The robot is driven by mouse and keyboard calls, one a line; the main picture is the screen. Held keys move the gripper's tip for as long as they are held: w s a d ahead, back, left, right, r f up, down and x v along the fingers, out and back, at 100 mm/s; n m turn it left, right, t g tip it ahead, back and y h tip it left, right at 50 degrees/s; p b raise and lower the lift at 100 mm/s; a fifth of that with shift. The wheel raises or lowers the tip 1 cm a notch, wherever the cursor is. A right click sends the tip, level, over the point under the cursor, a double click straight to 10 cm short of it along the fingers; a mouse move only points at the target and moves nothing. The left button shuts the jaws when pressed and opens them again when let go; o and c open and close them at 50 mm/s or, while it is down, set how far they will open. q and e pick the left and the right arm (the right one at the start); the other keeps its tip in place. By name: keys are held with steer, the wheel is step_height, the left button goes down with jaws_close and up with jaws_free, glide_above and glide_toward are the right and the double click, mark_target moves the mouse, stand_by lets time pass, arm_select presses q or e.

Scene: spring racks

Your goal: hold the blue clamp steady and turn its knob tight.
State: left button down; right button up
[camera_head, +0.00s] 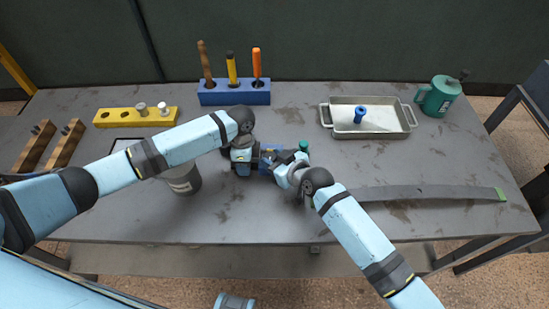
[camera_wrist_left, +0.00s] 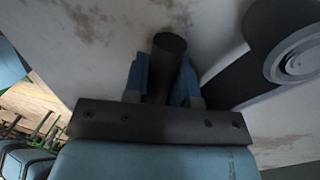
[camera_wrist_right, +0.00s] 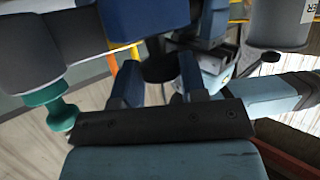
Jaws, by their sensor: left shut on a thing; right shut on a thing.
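The blue clamp (camera_head: 267,159) stands mid-bench between my two grippers, mostly hidden by them in the head view. My left gripper (camera_head: 254,160) reaches it from the left. In the left wrist view its blue fingers are shut on a dark upright cylinder (camera_wrist_left: 169,55), which looks like part of the clamp. My right gripper (camera_head: 279,169) meets the clamp from the right. In the right wrist view its fingers are shut on a dark round part (camera_wrist_right: 159,69) that looks like the knob. Its tightness cannot be seen. A teal-green piece (camera_head: 303,145) shows just behind the right gripper.
A grey can (camera_head: 184,183) stands beneath my left forearm. A flat grey strip (camera_head: 420,192) lies right. Behind are a blue tool block (camera_head: 235,97), a yellow block (camera_head: 120,117), a metal tray (camera_head: 385,131) holding a blue part (camera_head: 360,114), and a green can (camera_head: 437,97).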

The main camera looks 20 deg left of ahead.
steer(key=shift+s+m+t+h, duration=0.1)
steer(key=shift+m+t+h, duration=0.2)
steer(key=shift+m, duration=0.2)
steer(key=o, duration=0.9)
steer(key=shift+d, duration=0.1)
steer(key=v, duration=1.1)
steer(key=shift+s+d, duration=0.25)
steer(key=shift+s, duration=0.1)
steer(key=shift+r, duration=0.1)
